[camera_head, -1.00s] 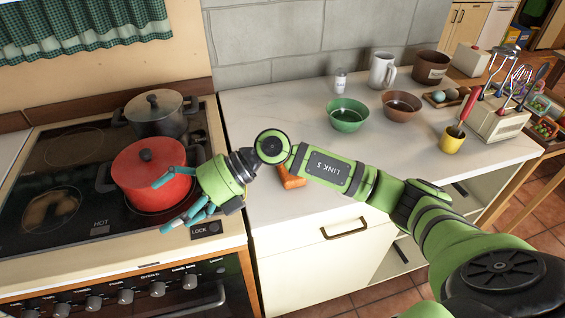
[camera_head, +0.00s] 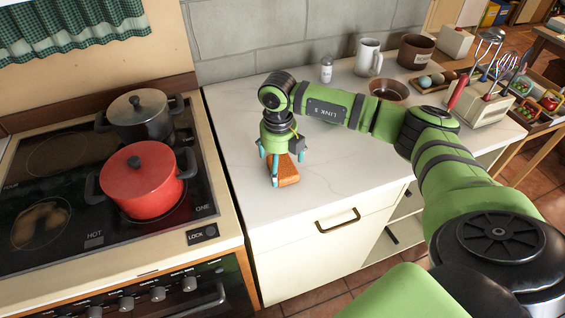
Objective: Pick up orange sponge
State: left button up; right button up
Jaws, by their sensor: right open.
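The orange sponge (camera_head: 285,173) lies on the white countertop (camera_head: 336,185) near the front edge, to the right of the stove. My right gripper (camera_head: 284,172) points down over the sponge. Its teal fingers are spread open, one at the sponge's left side and one behind at its right. The gripper body hides the sponge's far part, and I cannot tell whether the fingers touch it. My left gripper is not in view.
A red pot (camera_head: 141,178) and a dark grey pot (camera_head: 140,116) stand on the stove. A salt shaker (camera_head: 326,70), white mug (camera_head: 368,58) and brown bowl (camera_head: 389,89) stand behind my right arm. The counter right of the sponge is clear.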

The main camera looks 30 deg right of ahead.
jog(key=shift+f, duration=0.65)
jog(key=c, duration=0.8)
